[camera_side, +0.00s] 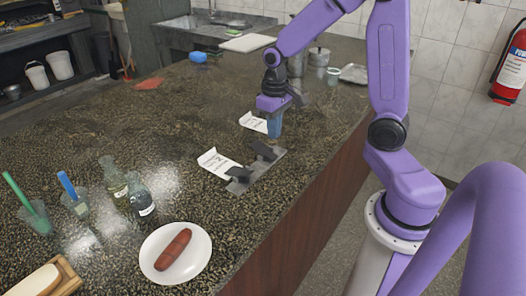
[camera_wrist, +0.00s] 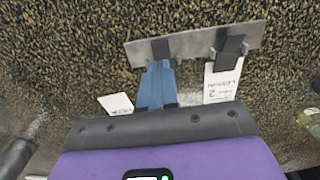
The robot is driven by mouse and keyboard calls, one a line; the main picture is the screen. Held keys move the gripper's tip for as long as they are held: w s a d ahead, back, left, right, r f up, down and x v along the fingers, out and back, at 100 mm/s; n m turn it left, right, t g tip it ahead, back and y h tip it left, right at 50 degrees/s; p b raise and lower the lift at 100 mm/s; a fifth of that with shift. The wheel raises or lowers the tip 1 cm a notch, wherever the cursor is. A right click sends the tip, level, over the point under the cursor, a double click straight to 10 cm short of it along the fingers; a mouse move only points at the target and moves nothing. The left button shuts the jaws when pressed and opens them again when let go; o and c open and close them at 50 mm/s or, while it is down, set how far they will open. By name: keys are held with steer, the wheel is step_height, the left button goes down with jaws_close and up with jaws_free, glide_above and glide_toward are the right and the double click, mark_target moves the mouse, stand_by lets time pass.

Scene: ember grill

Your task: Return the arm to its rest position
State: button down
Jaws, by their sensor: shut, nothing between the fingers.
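My gripper (camera_side: 274,134) is shut and empty, with its blue fingers pointing down over the dark speckled counter. In the wrist view my gripper (camera_wrist: 158,66) shows its fingertips close to one dark lever-like piece of a grey metal plate (camera_wrist: 192,46); I cannot tell if they touch. The same plate (camera_side: 262,171) lies near the counter's right edge in the side view, with two dark pieces on it.
Two white printed cards (camera_side: 218,164) (camera_side: 254,122) lie beside the metal plate. A white plate (camera_side: 154,275) with a sausage (camera_side: 173,250), bottles (camera_side: 140,198) and a bun (camera_side: 36,281) stand in front. Pots (camera_side: 319,56) stand behind my gripper. The middle left of the counter is clear.

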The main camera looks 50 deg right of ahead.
steer(key=s+a+r+n, duration=0.2)
steer(key=s+a+n, duration=0.3)
steer(key=s, duration=0.5)
steer(key=s+a+r+n, duration=0.2)
steer(key=s+a+n, duration=0.3)
steer(key=s, duration=0.6)
steer(key=n, duration=0.2)
steer(key=shift+a+n, duration=0.3)
steer(key=shift+a, duration=0.1)
